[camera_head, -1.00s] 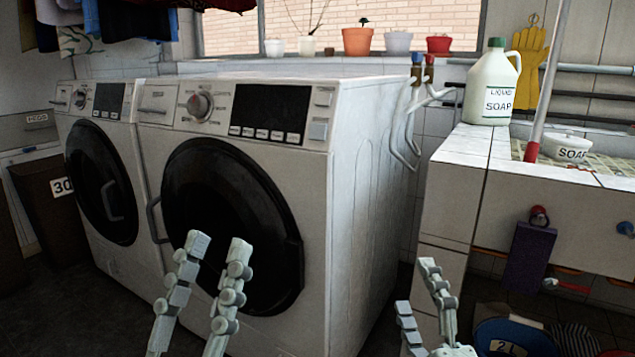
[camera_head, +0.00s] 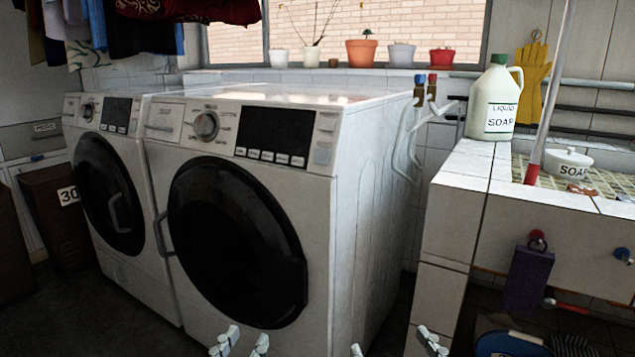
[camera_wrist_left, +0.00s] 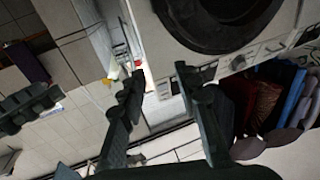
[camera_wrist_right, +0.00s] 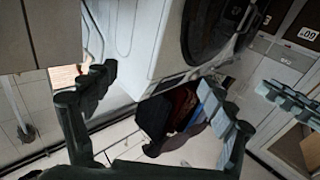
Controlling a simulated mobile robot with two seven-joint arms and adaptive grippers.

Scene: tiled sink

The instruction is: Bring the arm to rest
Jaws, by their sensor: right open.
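My left gripper (camera_head: 242,342) shows only its fingertips at the bottom edge of the head view, in front of the right washing machine. In the left wrist view its fingers (camera_wrist_left: 158,76) stand apart with nothing between them. My right gripper (camera_head: 394,346) also shows only its fingertips at the bottom edge, near the tiled sink counter's left end. In the right wrist view its fingers (camera_wrist_right: 158,84) are wide apart and empty. The rest of both arms is hidden below the head view.
Two white washing machines (camera_head: 345,200) stand ahead and left. A tiled counter (camera_head: 452,215) at right bears a liquid soap jug (camera_head: 490,110) and a soap pot (camera_head: 567,163). A blue bucket (camera_head: 505,343) is below. Clothes hang at upper left; potted plants line the window sill.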

